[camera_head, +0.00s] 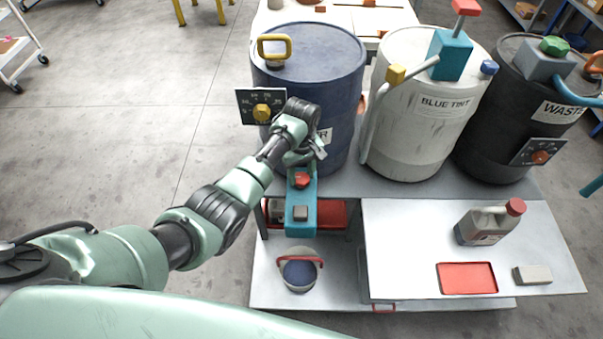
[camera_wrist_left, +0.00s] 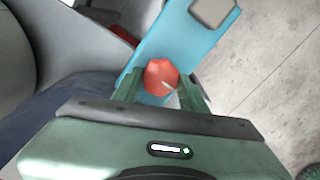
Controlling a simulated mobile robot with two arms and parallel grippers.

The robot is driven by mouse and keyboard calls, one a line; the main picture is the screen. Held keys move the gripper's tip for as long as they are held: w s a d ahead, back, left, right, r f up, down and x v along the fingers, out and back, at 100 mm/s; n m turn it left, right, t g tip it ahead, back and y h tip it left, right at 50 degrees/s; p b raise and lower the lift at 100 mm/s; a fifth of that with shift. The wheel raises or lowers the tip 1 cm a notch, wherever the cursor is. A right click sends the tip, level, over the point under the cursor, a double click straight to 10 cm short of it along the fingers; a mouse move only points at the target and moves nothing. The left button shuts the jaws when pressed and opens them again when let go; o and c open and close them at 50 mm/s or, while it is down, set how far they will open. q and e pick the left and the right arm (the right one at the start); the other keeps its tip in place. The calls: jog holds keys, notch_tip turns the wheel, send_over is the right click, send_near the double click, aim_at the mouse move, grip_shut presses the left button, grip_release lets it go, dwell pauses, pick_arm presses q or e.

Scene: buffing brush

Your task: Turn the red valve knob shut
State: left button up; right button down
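The red valve knob (camera_head: 301,181) sits on top of a teal tap body (camera_head: 299,212) at the front of the blue drum (camera_head: 318,85). My left gripper (camera_head: 306,159) reaches in from the left, just behind the knob in the head view. In the left wrist view the knob (camera_wrist_left: 161,77) is faceted and lies between the tips of my left gripper (camera_wrist_left: 160,92). The fingers stand apart, with teal surface showing between them and the knob. Whether either finger touches it is unclear. My right gripper is not in view.
A bucket with a red handle (camera_head: 299,273) stands on the lower shelf below the tap. White (camera_head: 417,120) and black (camera_head: 500,130) drums stand to the right. A jug (camera_head: 486,226), red tray (camera_head: 467,278) and pale block (camera_head: 532,275) are on the side table (camera_head: 400,240).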

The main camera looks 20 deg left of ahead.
aim_at(302, 177)
pick_arm(q)
jog(key=shift+r+m+p, duration=0.2)
jog(key=shift+m+p, duration=1)
jog(key=shift+m, duration=0.1)
jog(key=m+p, duration=0.2)
jog(key=m, duration=0.2)
jog(key=shift+m, duration=0.3)
jog(key=m+p, duration=0.1)
jog(key=m, duration=0.4)
jog(key=shift+f, duration=0.1)
jog(key=m+p, duration=0.1)
jog(key=m, duration=0.4)
jog(key=shift+d+m, duration=0.1)
jog(key=shift+m, duration=0.3)
jog(key=o, duration=1.4)
jog(key=shift+c, duration=0.2)
jog(key=shift+r+p, duration=1)
jog(key=shift+r, duration=2.85)
